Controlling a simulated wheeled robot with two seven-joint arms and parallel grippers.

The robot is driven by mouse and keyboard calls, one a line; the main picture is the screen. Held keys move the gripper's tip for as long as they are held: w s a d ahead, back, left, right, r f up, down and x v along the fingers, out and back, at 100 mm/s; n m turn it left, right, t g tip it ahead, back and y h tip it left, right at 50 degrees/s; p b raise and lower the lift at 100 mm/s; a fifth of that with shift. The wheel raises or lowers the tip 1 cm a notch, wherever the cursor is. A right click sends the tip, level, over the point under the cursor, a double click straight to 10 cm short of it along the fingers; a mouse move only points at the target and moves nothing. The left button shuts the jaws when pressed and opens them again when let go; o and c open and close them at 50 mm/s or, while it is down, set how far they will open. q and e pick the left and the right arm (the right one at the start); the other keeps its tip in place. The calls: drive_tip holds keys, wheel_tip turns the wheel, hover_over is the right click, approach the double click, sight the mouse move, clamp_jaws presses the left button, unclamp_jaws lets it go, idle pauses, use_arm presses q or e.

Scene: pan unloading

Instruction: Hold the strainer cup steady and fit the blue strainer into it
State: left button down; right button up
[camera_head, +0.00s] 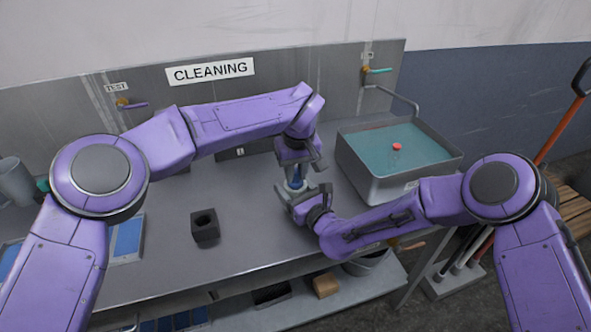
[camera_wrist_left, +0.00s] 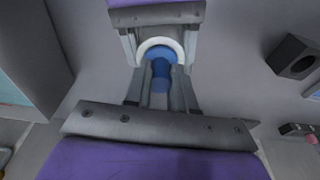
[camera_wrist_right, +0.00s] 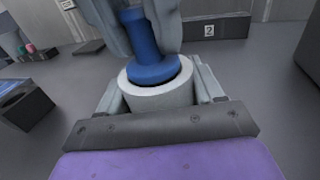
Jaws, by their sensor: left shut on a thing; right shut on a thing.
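The strainer cup is a white round cup (camera_wrist_right: 158,92) in the right wrist view, and my right gripper (camera_wrist_right: 155,95) is shut on it from both sides. The blue strainer (camera_wrist_right: 146,50) is upright with its wide lower end in the cup's mouth. A dark gap shows along the near rim; how deep it sits I cannot tell. My left gripper (camera_wrist_left: 160,85) is shut on the strainer's narrow upper part from above. In the left wrist view the cup shows as a white ring (camera_wrist_left: 160,43) around the blue. In the head view both grippers meet at the strainer (camera_head: 297,182).
A sink (camera_head: 372,178) with teal water and a small red thing stands right of the grippers. A dark block with a round hole (camera_head: 204,225) sits left on the grey table (camera_head: 160,270). A blue-topped tray (camera_head: 126,238) lies further left. The table between is clear.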

use_arm(q)
drive_tip(key=c, duration=0.9)
unclamp_jaws()
drive_tip(key=shift+o, duration=0.2)
wheel_tip(320, 180, up, 12)
drive_tip(key=s, duration=0.1)
drive_tip(key=shift+s+d, duration=0.3)
drive_tip(key=shift+s, duration=0.05)
use_arm(e)
drive_tip(key=o, duration=1.2)
use_arm(q)
drive_tip(key=shift+f, duration=0.1)
